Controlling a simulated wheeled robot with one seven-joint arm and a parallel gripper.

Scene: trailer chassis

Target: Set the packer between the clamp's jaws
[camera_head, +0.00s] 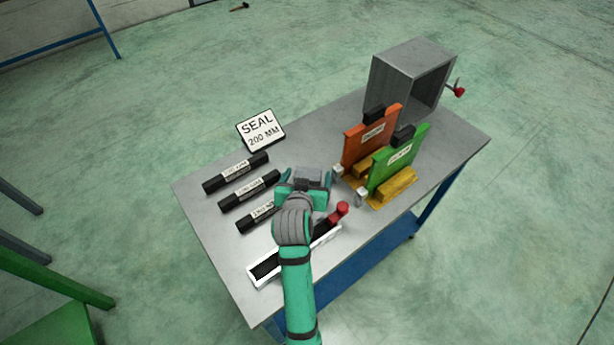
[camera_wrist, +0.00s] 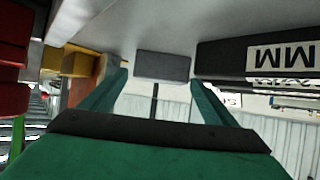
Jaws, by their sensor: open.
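A grey block (camera_wrist: 163,66) shows straight ahead between my fingers in the wrist view; it may be the packer. In the head view a grey shape (camera_head: 311,173) shows at my fingertips. My gripper (camera_head: 305,186) is low over the middle of the table, open, with its two green fingers apart; whether they touch the block I cannot tell. A dark tool with a red handle (camera_head: 338,213) lies just right of my wrist, by a white-edged black strip (camera_head: 264,268). It may be the clamp, but its jaws are not clear, partly hidden by my arm.
Several labelled black bars, one of them here (camera_head: 250,190), lie left of my gripper by a "SEAL 200 MM" sign (camera_head: 260,130). An orange plate (camera_head: 365,143) and a green plate (camera_head: 398,163) stand on yellow bases at right. A grey open box (camera_head: 395,82) stands behind.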

